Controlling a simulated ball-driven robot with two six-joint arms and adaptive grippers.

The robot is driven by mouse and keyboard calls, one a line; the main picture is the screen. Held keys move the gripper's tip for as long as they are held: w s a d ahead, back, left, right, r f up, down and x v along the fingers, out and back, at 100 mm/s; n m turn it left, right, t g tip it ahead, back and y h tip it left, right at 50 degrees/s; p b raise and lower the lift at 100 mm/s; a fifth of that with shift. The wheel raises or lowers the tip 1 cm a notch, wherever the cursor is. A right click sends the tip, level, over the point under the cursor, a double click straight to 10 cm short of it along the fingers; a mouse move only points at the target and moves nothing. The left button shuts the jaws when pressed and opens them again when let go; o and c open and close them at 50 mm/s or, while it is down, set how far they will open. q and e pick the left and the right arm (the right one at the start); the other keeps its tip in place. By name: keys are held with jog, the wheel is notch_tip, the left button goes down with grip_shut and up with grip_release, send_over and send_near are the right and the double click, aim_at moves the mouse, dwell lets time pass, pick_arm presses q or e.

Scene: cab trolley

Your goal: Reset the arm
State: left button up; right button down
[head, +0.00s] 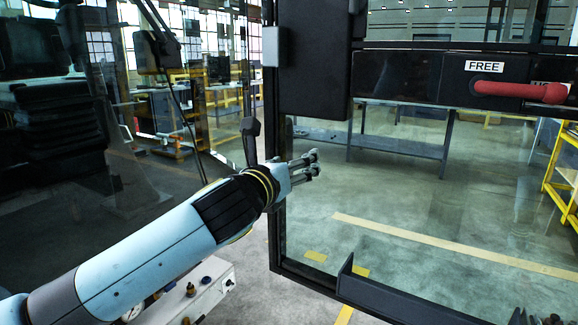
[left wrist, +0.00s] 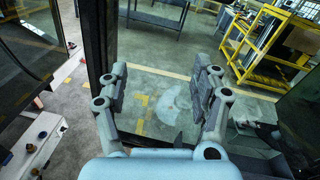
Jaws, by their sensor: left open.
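My left arm reaches in from the lower left of the head view. Its gripper (head: 303,165) is in front of the glass door's left edge, pointing right. In the left wrist view the two fingers of this gripper (left wrist: 160,70) stand wide apart with nothing between them. Glass and floor show beyond the fingers. I cannot tell from these views whether the gripper touches the door. My right gripper is not in view.
The black-framed glass door (head: 276,240) carries a red handle (head: 520,91) and a "FREE" label (head: 484,66). A white box with a gauge and knobs (head: 205,290) is below my left arm. Behind the glass are a grey table (head: 400,143) and yellow racks (left wrist: 262,45).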

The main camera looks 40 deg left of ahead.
pick_arm(q)
jog(key=shift+f, duration=0.15)
dwell(0.4)
jog(key=s+f+n+g+h+b, duration=0.15)
jog(key=s+f+n+g, duration=0.4)
jog(key=f, duration=1.45)
jog(key=s+f+n+g+b, duration=0.25)
jog(key=s+f, duration=0.55)
jog(key=f, duration=1.3)
jog(key=s+d+f+n+g+h, duration=0.1)
jog(key=s+d+f+n+g, duration=0.1)
jog(key=s+f+n, duration=0.4)
jog(key=s+d+f+n+g, duration=0.1)
jog(key=s+f+g, duration=0.1)
jog(key=s+f, duration=0.7)
jog(key=s+d+f+n+g, duration=0.2)
jog(key=s+f+n, duration=0.1)
jog(key=s+n, duration=0.4)
jog(key=s+d+f+n+g+h+b, duration=0.1)
jog(key=s+f+n, duration=0.3)
jog(key=s+n, duration=0.4)
jog(key=s+d+g, duration=0.1)
jog(key=s, duration=0.4)
jog(key=shift+s+d+f+n, duration=0.2)
jog(key=shift+n, duration=0.1)
jog(key=shift+h, duration=0.25)
